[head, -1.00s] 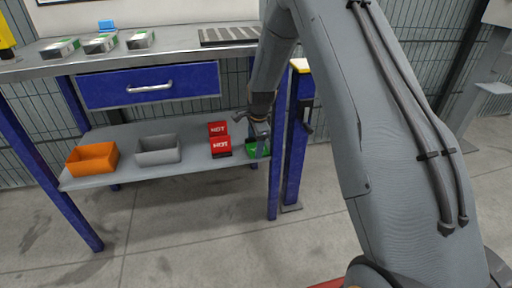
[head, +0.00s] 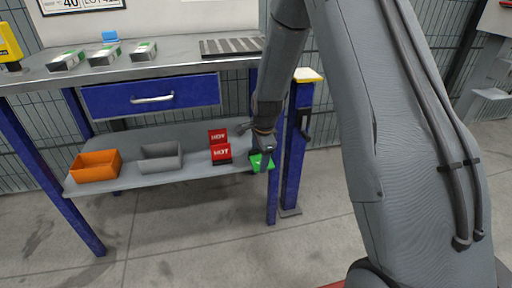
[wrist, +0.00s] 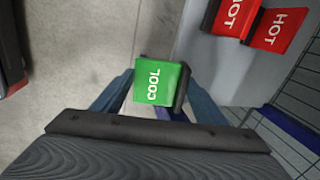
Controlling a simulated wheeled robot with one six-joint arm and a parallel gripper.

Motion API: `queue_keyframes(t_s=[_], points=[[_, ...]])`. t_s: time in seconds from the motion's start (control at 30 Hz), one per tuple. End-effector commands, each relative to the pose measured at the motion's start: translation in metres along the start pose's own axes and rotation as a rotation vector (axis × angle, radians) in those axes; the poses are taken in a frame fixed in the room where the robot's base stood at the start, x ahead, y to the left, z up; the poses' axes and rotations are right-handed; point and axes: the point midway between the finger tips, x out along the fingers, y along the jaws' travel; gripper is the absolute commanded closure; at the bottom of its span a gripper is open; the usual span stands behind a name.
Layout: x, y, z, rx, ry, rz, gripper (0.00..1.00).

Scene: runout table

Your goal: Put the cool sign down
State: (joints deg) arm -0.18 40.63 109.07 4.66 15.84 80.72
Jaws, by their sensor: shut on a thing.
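The cool sign is a green block (wrist: 157,80) with white COOL lettering, held between my gripper's fingers (wrist: 157,98) in the wrist view. In the head view the green sign (head: 261,162) shows at the right end of the lower shelf (head: 205,171), with my gripper (head: 262,152) just above and around it. In the wrist view the sign appears over the floor beside the shelf's edge. I cannot tell its exact height against the shelf.
Two red HOT signs (head: 220,153) stand on the shelf just left of my gripper. A grey bin (head: 160,163) and an orange bin (head: 95,170) stand further left. A blue table leg (head: 274,195) is close on the right. Above are the drawer (head: 150,98) and worktop (head: 170,66).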

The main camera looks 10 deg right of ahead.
Motion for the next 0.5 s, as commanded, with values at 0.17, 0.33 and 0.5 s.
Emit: queue_keyframes(t_s=[0.17, 0.33, 0.5], points=[[-0.013, 0.040, 0.004, 0.000, 0.000, 0.001, 0.58], [-0.020, 0.071, 0.007, -0.001, 0.001, 0.001, 0.58], [-0.024, 0.090, 0.009, -0.001, 0.000, 0.001, 0.58]])
